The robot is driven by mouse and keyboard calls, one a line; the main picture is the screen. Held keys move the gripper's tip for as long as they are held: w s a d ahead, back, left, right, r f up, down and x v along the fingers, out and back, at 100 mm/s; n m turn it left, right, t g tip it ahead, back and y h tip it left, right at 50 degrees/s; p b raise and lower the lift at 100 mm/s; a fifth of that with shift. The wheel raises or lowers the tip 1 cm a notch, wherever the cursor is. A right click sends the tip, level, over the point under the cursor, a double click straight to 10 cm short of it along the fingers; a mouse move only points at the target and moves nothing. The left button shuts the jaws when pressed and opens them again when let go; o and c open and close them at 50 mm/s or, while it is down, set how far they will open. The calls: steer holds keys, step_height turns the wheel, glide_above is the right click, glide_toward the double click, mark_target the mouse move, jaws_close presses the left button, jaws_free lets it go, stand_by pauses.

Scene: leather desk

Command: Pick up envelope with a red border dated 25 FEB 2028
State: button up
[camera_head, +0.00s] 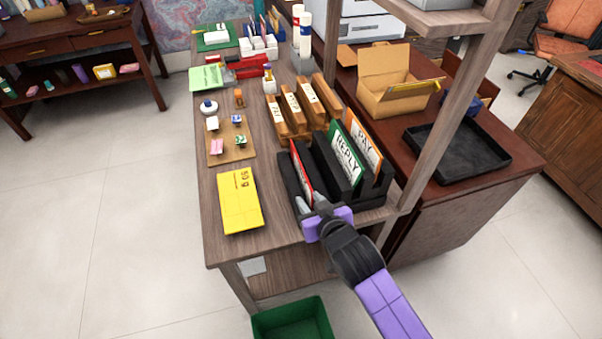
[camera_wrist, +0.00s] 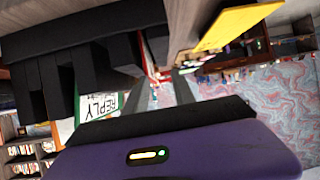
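A red-bordered envelope (camera_head: 301,172) stands tilted in the leftmost slot of a black sorter (camera_head: 345,188) near the desk's front edge. Its date is not readable. My gripper (camera_head: 312,201) is at the sorter's near end, at the near edge of this envelope. In the wrist view its two fingers (camera_wrist: 163,88) are apart, with the envelope's red and white edge (camera_wrist: 149,58) lying beyond and roughly between the tips. I see no contact. A green REPLY envelope (camera_head: 346,160) and an orange PAY envelope (camera_head: 364,146) stand in the slots to the right.
A yellow envelope or folder (camera_head: 240,201) lies flat to the left. A shelf post (camera_head: 446,110) rises close on the right. A green bin (camera_head: 292,320) is on the floor below.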

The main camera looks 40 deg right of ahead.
mark_target(302, 168)
steer(key=shift+m+g+h, duration=0.3)
steer(key=shift+m+g, duration=0.1)
steer(key=shift+m, duration=0.1)
steer(key=w+d, duration=0.1)
steer(key=w, duration=0.1)
steer(key=w+d, duration=0.1)
steer(key=w, duration=0.1)
steer(key=w+d+r, duration=0.1)
steer(key=w+d, duration=0.1)
steer(key=shift+w+p, duration=0.3)
steer(key=shift+p, duration=0.1)
steer(key=x, duration=0.1)
steer(key=p+x, duration=0.1)
steer(key=x, duration=0.1)
steer(key=shift+w+d, duration=0.15)
steer(key=shift+d, duration=0.3)
steer(key=shift+w+d+f, duration=0.15)
steer(key=shift+w+f, duration=0.2)
steer(key=shift+w, duration=0.15)
jaws_close()
